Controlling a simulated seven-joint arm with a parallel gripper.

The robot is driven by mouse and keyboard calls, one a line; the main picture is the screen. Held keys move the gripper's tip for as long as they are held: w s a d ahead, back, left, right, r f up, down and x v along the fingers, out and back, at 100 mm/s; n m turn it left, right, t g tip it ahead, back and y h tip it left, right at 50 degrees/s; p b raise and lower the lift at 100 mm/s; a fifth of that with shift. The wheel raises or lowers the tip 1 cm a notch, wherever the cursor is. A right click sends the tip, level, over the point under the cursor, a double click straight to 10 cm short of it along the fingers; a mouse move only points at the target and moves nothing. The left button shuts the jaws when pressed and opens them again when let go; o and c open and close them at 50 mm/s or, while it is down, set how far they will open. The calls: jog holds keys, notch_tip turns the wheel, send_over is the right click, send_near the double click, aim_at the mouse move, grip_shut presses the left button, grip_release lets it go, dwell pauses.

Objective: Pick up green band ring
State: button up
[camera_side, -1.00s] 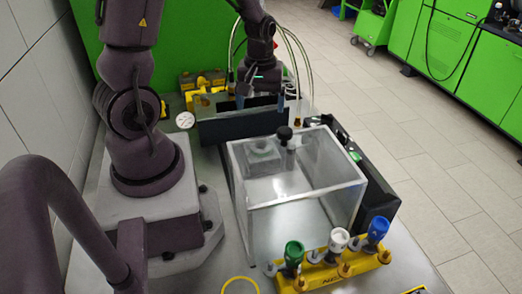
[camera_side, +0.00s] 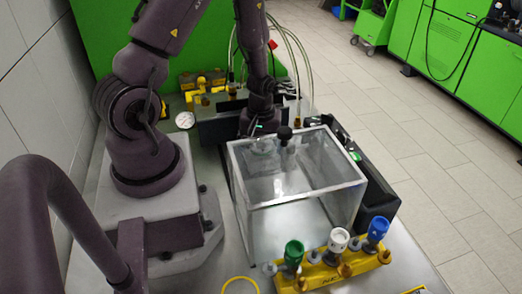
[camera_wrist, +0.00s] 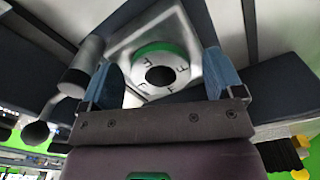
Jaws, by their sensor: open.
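The green band ring (camera_wrist: 152,50) is a white round piece with a green band, a dark centre and dark marks. It lies on a grey square metal plate (camera_wrist: 128,48) in the wrist view. In the side view it shows faintly (camera_side: 264,149) through the clear wall of a box, at the back left. My gripper (camera_side: 261,133) is just above it at the box's back edge. In the wrist view my gripper's blue fingers (camera_wrist: 163,66) are apart, one on each side of the ring. I cannot tell whether they touch it.
The clear box (camera_side: 300,195) has a post with a black knob (camera_side: 285,132) close right of my gripper. A dark panel (camera_side: 218,131) stands behind. A yellow rack (camera_side: 325,270) with green, white and blue valves is in front. Hoses hang behind my arm.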

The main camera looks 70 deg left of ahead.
jog(key=c, duration=1.1)
jog(key=shift+r, duration=0.1)
